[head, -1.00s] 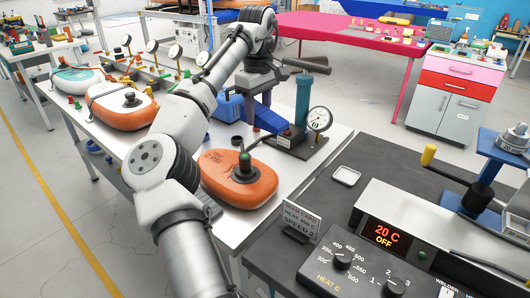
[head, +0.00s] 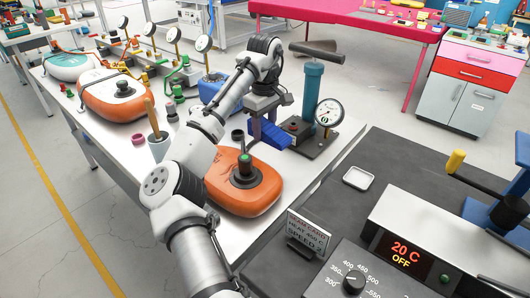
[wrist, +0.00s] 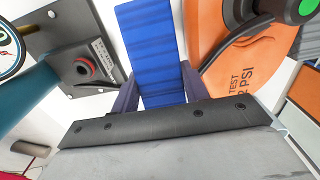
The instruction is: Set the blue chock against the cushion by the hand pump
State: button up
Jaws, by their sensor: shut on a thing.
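The blue chock (head: 272,137) is ribbed and wedge-like, and my gripper (head: 261,128) is shut on it. In the wrist view the chock (wrist: 150,50) stands out between my two fingers. The hand pump (head: 313,90) has a teal cylinder, a dark T-handle, a dark base plate and a round gauge. The orange cushion (head: 262,194) with a green-topped valve lies in front of the pump. The chock is low between pump base and cushion, with a narrow light gap to the cushion (wrist: 235,50) in the wrist view. I cannot tell whether it touches the table.
The white table (head: 110,145) also bears another orange cushion (head: 105,103), a teal-and-white one (head: 75,65), a blue bin (head: 212,88) and a cup with a wooden handle (head: 158,144). A dark bench with a heat controller (head: 352,281) stands at right.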

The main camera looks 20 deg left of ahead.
aim_at(265, 124)
notch_tip(265, 124, down, 9)
jog(key=shift+r, duration=0.2)
jog(key=shift+f, duration=0.1)
jog(key=o, duration=0.7)
notch_tip(265, 124, up, 12)
jog(key=shift+r, duration=0.15)
dwell(0.4)
